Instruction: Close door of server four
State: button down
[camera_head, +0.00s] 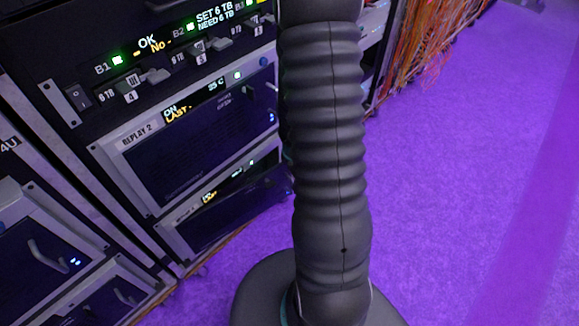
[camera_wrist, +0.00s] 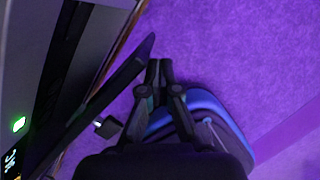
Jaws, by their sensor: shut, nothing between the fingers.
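A dark door panel (camera_wrist: 118,85) juts out at a slant from the rack front in the wrist view, so it stands open. In the head view a dark panel (camera_head: 228,218) sits on the lowest unit, under the one labelled REPLAY 2, and its right end runs behind my arm. I cannot read a server number on it. My gripper (camera_wrist: 159,68) is shut and empty, just right of the door's outer end, on the floor side. I cannot tell whether they touch. In the head view my gripper is hidden behind my arm.
The rack holds REPLAY 2 (camera_head: 195,150) and a drive unit with slots (camera_head: 165,70) above. Another rack (camera_head: 50,255) with handles stands at left. Orange cables (camera_head: 420,45) hang at the back. The purple floor (camera_head: 460,170) on the right is clear.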

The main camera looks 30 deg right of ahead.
aim_at(201, 229)
jog(key=z, duration=0.15)
jog(key=k, duration=1.1)
jog(key=z, duration=0.3)
